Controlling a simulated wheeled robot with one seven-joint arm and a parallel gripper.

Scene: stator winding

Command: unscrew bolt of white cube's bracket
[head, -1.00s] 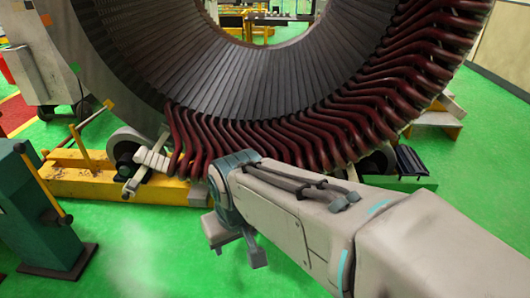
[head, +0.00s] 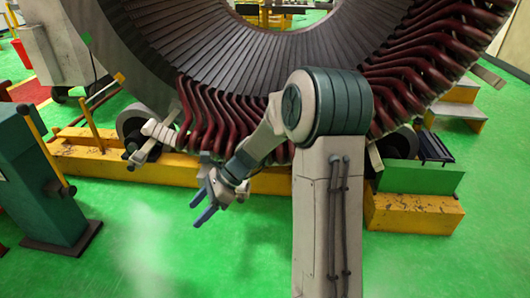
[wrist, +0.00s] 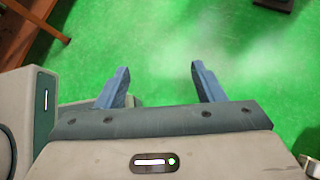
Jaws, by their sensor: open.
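Pale blocky bracket parts (head: 158,132) sit at the lower left of the stator (head: 205,75), beside its dark red coil ends (head: 205,115). I cannot make out a separate white cube or a bolt at this size. My gripper (head: 202,208) hangs below and to the right of these parts, in front of the yellow base, with its blue fingers pointing down and left. In the wrist view my gripper (wrist: 160,72) is open and empty, with only green floor between the fingers. The bracket parts do not clearly show in the wrist view.
A yellow base beam (head: 90,165) runs under the stator, with a roller (head: 133,120) at its left. A dark green post (head: 40,185) with a yellow handle stands at the left. A yellow step block (head: 415,212) is at the right. Green floor (head: 190,265) is open in front.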

